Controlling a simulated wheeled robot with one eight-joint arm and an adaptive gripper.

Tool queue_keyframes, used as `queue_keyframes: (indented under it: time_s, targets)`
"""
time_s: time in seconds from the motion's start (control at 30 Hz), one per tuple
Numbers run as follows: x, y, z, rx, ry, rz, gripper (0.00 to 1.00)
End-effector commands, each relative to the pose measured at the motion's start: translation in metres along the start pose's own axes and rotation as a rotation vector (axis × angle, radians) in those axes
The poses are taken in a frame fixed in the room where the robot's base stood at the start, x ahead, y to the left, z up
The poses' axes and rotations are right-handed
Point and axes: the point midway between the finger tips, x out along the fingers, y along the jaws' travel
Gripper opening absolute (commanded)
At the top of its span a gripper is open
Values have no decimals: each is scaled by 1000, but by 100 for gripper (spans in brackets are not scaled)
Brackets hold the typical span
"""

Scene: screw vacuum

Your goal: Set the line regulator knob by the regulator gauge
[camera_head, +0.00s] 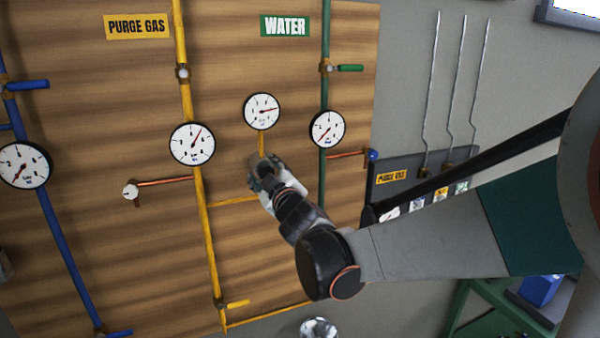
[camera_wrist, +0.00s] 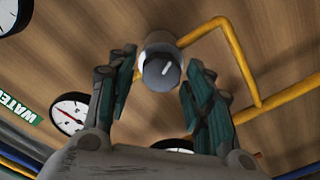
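In the wrist view the knob (camera_wrist: 163,70) is a grey cylinder with a white mark on its face, on a grey body fixed to the yellow pipe. My gripper (camera_wrist: 160,63) is open, one finger on each side of the knob, with visible gaps. In the head view my gripper (camera_head: 268,178) is at the board and hides the knob. The round white gauge (camera_head: 262,111) stands above it on a short yellow stem, its needle pointing right and slightly up. Its numbers are too small to read.
The yellow purge gas pipe (camera_head: 205,240) with another gauge (camera_head: 192,144) runs left of my gripper. The green water pipe (camera_head: 324,190) with its gauge (camera_head: 327,129) runs to the right. Part of a gauge (camera_wrist: 175,145) shows behind my gripper in the wrist view.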

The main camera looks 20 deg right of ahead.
Motion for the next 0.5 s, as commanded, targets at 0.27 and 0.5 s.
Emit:
queue_keyframes:
  time_s: [0.27,0.5]
  targets:
    - [-2,0,0,0,-1,0,54]
    - [-17,0,0,1,-1,0,54]
